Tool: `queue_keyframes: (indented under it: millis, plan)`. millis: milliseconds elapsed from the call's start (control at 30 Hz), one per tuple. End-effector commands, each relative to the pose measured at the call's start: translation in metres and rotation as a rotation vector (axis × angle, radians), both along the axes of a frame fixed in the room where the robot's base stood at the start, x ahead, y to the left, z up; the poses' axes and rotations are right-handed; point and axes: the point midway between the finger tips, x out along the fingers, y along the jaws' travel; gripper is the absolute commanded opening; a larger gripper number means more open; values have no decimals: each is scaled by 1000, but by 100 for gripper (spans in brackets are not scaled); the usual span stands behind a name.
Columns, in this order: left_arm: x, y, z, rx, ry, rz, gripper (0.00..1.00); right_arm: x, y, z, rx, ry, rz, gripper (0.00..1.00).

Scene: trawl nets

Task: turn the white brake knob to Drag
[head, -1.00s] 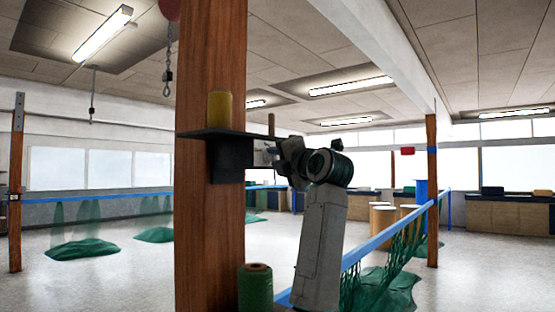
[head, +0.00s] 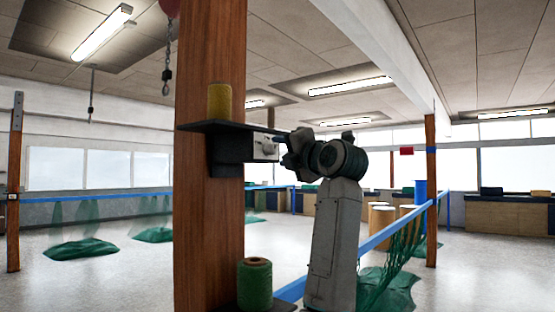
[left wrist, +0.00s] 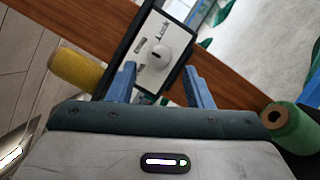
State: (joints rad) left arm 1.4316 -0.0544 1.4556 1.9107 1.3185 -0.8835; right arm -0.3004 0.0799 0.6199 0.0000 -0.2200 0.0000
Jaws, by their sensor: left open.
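The white brake knob (left wrist: 160,57) sits on a pale label plate (left wrist: 150,80) on the face of a dark box, with small dark lettering around it. One word looks like Lock; the others are too small to read, and I cannot tell which mark the knob points to. My left gripper (left wrist: 160,67) is open, its two blue fingers apart on either side below the knob, apparently not touching it. In the head view the box (head: 232,155) is fixed to the wooden post, and my left gripper (head: 286,146) is just right of its pale face. My right gripper is not in view.
A dark shelf (head: 222,127) above the box carries a yellow twine spool (head: 219,101). A green spool (head: 254,284) stands lower beside the wooden post (head: 208,230). A blue rail (head: 385,234) with hanging green net runs behind my arm.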

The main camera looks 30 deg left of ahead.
Motion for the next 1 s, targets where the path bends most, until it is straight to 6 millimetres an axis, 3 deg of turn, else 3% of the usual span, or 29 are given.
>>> queue_keyframes:
  millis: [33,100,333,1000]
  plan:
    - [-4,-12,-9,-1,-2,-6,47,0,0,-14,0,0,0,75]
    - [-11,-25,-11,-2,-2,-5,47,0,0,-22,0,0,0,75]
    - [-26,-57,-13,-1,-1,-4,47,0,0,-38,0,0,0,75]
    - [-29,-64,-13,2,2,2,47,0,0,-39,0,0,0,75]
